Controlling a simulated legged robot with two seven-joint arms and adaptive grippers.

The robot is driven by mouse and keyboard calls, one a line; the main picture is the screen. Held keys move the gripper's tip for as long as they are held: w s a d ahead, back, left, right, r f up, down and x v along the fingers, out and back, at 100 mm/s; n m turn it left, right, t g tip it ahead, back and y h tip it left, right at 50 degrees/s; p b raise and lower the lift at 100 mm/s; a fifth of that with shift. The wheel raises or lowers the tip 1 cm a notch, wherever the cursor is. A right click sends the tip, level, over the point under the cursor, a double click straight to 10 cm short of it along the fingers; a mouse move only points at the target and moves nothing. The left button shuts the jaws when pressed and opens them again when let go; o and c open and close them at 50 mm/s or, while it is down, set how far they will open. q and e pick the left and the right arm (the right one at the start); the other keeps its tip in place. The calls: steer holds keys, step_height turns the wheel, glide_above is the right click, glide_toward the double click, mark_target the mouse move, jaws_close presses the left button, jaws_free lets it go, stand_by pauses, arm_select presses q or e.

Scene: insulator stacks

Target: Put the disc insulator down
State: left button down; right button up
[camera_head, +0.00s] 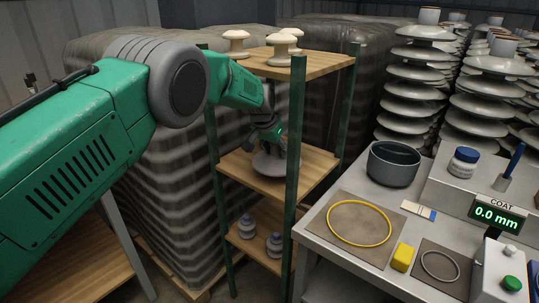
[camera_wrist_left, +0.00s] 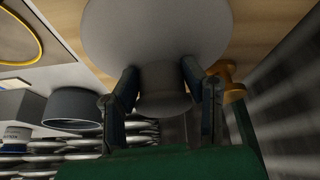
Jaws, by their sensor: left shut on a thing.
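The grey disc insulator (camera_head: 269,166) is at the middle wooden shelf of the rack, its wide disc downward and its cap upward. It also shows in the left wrist view (camera_wrist_left: 157,35). My left gripper (camera_head: 268,137) reaches in from the left above the disc. In the left wrist view my left gripper (camera_wrist_left: 160,92) has one finger on each side of the cap and is shut on it. The disc is at or very near the middle shelf (camera_head: 308,167); I cannot tell whether it touches. My right gripper is not in view.
Pale insulators (camera_head: 236,43) stand on the top shelf. Two small grey insulators (camera_head: 246,227) stand on the lower shelf. A green rack post (camera_head: 294,160) stands in front. The workbench at right holds a grey pot (camera_head: 393,164) and a yellow ring (camera_head: 386,222).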

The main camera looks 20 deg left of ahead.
mark_target(275, 155)
arm_select(q)
steer(key=shift+w+d+r, duration=0.2)
steer(key=shift+d, duration=0.1)
steer(key=shift+d+f, duration=0.15)
steer(key=shift+d, duration=0.05)
step_height(275, 155, down, 3)
steer(key=shift+a, duration=0.15)
steer(key=shift+a+f, duration=0.1)
steer(key=shift+a, duration=0.25)
steer(key=c, duration=1)
jaws_free()
steer(key=shift+s+f, duration=0.2)
steer(key=shift+d+r, duration=0.1)
steer(key=shift+d, duration=0.2)
steer(key=shift+s+r, duration=0.1)
steer(key=shift+r, duration=0.4)
steer(key=v, duration=0.4)
steer(key=shift+s+a, duration=0.3)
steer(key=shift+s, duration=0.05)
steer(key=shift+s+a+f, duration=0.1)
steer(key=shift+s+a, duration=0.3)
steer(key=shift+s, duration=1.5)
steer(key=shift+s+a+r, duration=0.1)
steer(key=shift+s+a, duration=0.25)
steer(key=shift+s, duration=1.5)
steer(key=shift+s+a+f, duration=0.1)
steer(key=shift+s+a, duration=0.3)
steer(key=shift+s, duration=1.5)
